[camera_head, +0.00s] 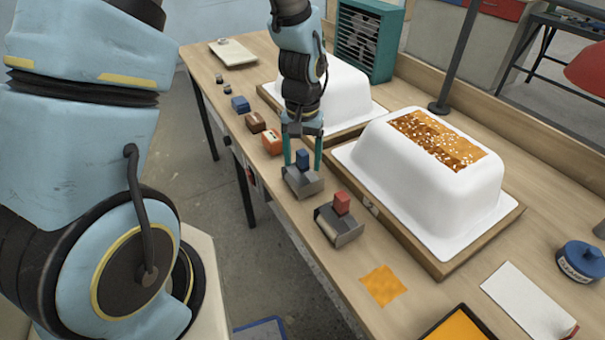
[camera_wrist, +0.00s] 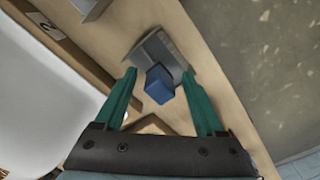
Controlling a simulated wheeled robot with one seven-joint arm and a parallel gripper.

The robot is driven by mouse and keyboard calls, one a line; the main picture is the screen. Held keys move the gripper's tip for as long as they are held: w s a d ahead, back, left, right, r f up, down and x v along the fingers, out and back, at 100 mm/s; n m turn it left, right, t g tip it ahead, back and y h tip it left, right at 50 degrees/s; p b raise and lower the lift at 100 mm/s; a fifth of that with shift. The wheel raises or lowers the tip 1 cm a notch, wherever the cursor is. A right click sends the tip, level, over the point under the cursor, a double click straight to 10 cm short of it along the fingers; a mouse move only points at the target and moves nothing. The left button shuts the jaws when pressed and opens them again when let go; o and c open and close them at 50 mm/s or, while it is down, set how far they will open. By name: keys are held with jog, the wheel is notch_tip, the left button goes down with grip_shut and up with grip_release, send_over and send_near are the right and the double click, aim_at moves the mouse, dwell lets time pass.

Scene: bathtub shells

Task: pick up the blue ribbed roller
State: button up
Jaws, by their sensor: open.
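The blue ribbed roller appears as a grey metal body (camera_head: 303,184) with an upright blue block-shaped grip (camera_head: 303,158), standing near the table's front edge. In the wrist view the blue grip (camera_wrist: 160,84) and the grey metal part (camera_wrist: 157,50) show; ribs are too small to make out. My gripper (camera_head: 303,165) points down over it, open, with one green finger on each side of the blue grip. In the wrist view my gripper (camera_wrist: 159,74) has visible gaps between both fingers and the grip. Nothing is held.
A similar tool with a red grip (camera_head: 341,203) stands just to the right. White tub shells (camera_head: 430,180) on wooden boards lie behind. An orange block (camera_head: 272,141), a brown block (camera_head: 256,122) and a blue block (camera_head: 240,104) sit to the left along the edge.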

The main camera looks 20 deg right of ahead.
grip_shut()
dwell(0.5)
dwell(0.8)
